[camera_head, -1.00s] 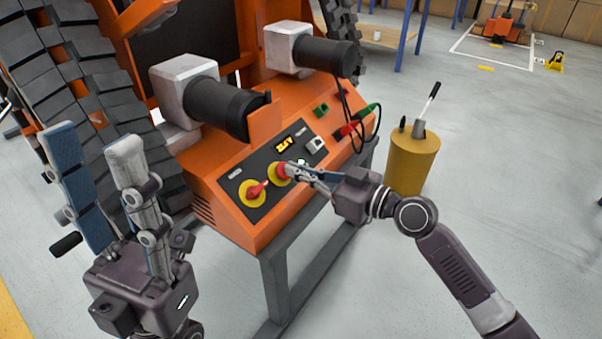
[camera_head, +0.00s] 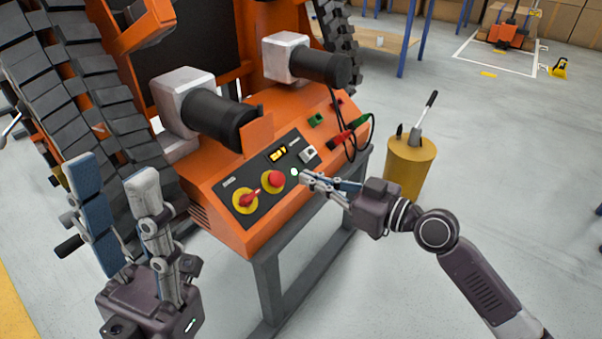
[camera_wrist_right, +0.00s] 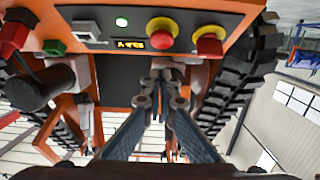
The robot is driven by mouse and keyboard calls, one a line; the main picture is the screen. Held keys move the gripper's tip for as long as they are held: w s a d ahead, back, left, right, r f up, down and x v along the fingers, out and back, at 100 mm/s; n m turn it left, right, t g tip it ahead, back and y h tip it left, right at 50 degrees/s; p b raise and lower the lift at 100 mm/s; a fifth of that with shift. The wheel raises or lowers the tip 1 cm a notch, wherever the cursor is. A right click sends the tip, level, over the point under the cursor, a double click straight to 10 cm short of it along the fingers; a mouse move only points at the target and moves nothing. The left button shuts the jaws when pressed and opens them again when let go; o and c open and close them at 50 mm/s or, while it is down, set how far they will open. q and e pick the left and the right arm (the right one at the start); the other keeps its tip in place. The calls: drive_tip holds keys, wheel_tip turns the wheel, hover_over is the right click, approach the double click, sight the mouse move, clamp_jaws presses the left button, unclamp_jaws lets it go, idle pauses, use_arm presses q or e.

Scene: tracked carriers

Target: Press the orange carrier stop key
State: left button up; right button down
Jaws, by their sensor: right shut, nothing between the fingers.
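The orange carrier (camera_head: 215,222) has a sloped black control panel (camera_head: 262,202). On it is a red mushroom button (camera_head: 276,178) on a yellow collar, also in the right wrist view (camera_wrist_right: 161,36). Beside it is a red rotary-looking knob (camera_head: 247,198) on a yellow disc, also in the right wrist view (camera_wrist_right: 209,44). My right gripper (camera_head: 304,177) is shut and empty, just right of the mushroom button and apart from it. In the right wrist view its fingertips (camera_wrist_right: 163,78) meet below the button. My left gripper (camera_head: 113,172) is open and empty, left of the carrier's front.
The panel carries a small amber display (camera_head: 278,155), a lit pale-green lamp (camera_head: 294,172) and a white switch (camera_head: 308,153). Red and green cable plugs (camera_head: 350,134) are on the right. A yellow cylindrical stand (camera_head: 408,172) is beside the carrier.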

drive_tip(key=v, duration=0.6)
drive_tip(key=shift+s+d, duration=0.1)
idle(0.3)
